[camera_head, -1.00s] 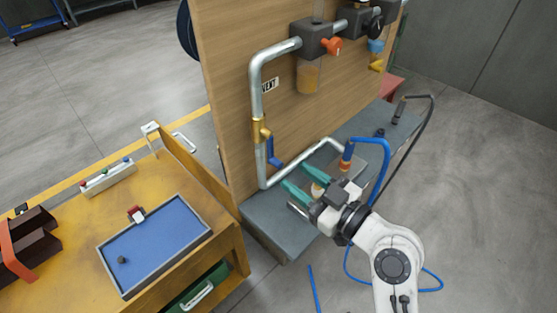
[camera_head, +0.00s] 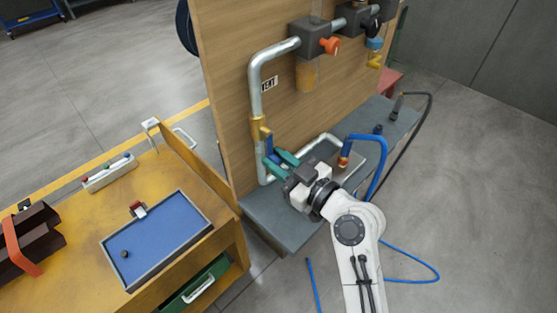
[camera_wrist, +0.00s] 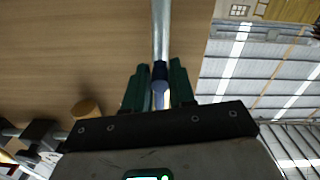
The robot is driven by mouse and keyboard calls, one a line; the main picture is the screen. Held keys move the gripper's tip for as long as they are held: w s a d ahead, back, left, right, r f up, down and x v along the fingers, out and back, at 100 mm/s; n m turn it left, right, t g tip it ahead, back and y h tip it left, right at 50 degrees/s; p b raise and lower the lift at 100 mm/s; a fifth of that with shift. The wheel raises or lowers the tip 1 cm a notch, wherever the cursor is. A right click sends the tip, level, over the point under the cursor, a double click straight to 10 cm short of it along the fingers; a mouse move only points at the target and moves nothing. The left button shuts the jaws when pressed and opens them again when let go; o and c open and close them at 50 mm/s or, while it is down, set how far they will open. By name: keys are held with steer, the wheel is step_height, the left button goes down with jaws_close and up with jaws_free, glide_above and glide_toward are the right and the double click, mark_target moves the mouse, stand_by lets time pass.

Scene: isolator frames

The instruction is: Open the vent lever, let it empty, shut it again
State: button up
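The vent lever (camera_head: 269,146) is a short blue handle on a brass valve (camera_head: 258,129) in the vertical grey pipe, below the VENT label (camera_head: 269,84). It hangs down beside the pipe. My gripper (camera_head: 281,160) has green fingers and reaches the lever from the lower right. In the wrist view the blue lever (camera_wrist: 160,84) sits between the two fingers (camera_wrist: 159,90), with narrow gaps beside it, so the fingers look open around it. The lever's lower end is partly hidden in the head view.
An orange knob (camera_head: 329,46) is on the upper grey block. A blue hose (camera_head: 380,160) arcs to the right of my gripper above the grey shelf (camera_head: 265,221). A yellow bench with a blue tray (camera_head: 118,281) stands at left. The wooden panel (camera_head: 226,80) backs the pipes.

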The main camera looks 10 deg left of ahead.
jaws_close()
steer(key=shift+f+n+b, duration=0.2)
steer(key=shift+n+b, duration=0.1)
steer(key=shift+b, duration=0.4)
steer(key=shift+w+d+b, duration=0.1)
steer(key=shift+w+b, duration=0.05)
steer(key=shift+b, duration=0.4)
steer(key=w+d+r+n+b, duration=0.1)
steer(key=w+r+n+b, duration=0.1)
steer(key=n+b, duration=0.6)
steer(key=w+d+r+n+b, duration=0.2)
steer(key=n+b, duration=0.7)
steer(key=b, duration=0.9)
steer(key=shift+w+d+r+n, duration=0.25)
steer(key=shift+w+r+n, duration=0.1)
steer(key=shift+r, duration=1)
